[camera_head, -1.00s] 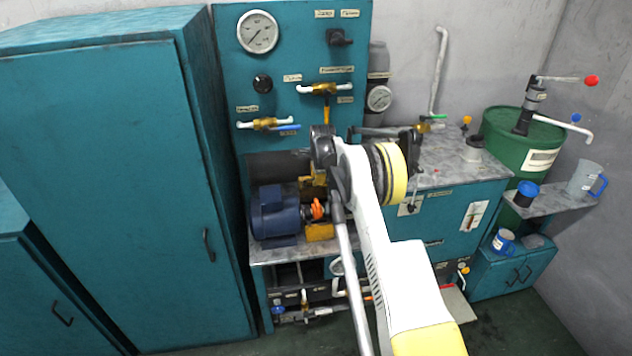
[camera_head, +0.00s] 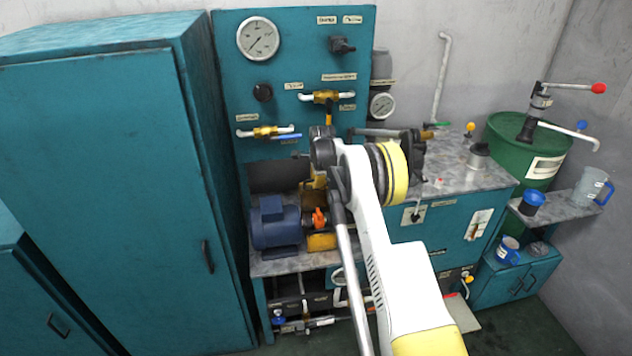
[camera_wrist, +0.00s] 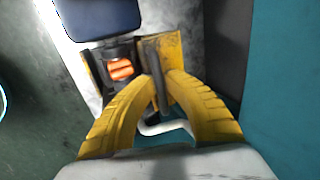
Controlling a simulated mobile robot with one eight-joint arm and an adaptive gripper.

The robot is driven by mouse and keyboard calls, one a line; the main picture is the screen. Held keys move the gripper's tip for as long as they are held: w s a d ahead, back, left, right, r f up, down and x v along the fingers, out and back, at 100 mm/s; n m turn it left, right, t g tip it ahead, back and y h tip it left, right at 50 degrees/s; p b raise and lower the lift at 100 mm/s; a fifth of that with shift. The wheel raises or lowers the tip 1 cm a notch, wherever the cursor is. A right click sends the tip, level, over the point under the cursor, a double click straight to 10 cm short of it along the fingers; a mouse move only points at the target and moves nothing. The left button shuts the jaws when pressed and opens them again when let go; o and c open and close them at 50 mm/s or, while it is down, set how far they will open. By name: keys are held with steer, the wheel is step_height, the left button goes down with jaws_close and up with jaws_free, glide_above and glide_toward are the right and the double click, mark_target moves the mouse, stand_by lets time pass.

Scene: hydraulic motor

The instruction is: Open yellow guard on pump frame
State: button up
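The yellow frame (camera_head: 321,242) stands right of the blue motor, under an orange coupling (camera_head: 319,218). In the wrist view the coupling (camera_wrist: 120,70) is exposed. A yellow plate (camera_wrist: 173,55), which looks like the guard, stands beside it on the panel side; part of it shows in the head view (camera_head: 314,195) behind my arm. My gripper (camera_wrist: 160,76) has yellow fingers that converge close to this plate, with a dark bar between or just behind their tips. I cannot tell whether they grip it.
The blue motor (camera_head: 275,224) is close on the left, with a teal cabinet (camera_head: 120,190) beyond it. The teal gauge panel (camera_head: 290,60) rises behind, with valve levers (camera_head: 326,97). A grey bench top (camera_head: 455,165) lies to the right.

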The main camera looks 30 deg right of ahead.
steer(key=shift+o, duration=1)
steer(key=v, duration=1.2)
steer(key=shift+a, duration=0.1)
steer(key=s+a+r+n+t, duration=0.1)
steer(key=s+a+r+n, duration=0.8)
steer(key=s+a+r, duration=0.65)
steer(key=s+a+f+n, duration=0.1)
steer(key=s+a+n, duration=0.2)
steer(key=s, duration=0.6)
steer(key=s+a+f+n+t, duration=0.1)
steer(key=s+a+n, duration=0.2)
steer(key=s, duration=0.7)
steer(key=s+a+f+n+y, duration=0.1)
steer(key=s+a+n, duration=0.2)
steer(key=s+n, duration=0.3)
steer(key=s, duration=0.3)
steer(key=shift+s+f+t, duration=0.35)
steer(key=shift+t, duration=0.05)
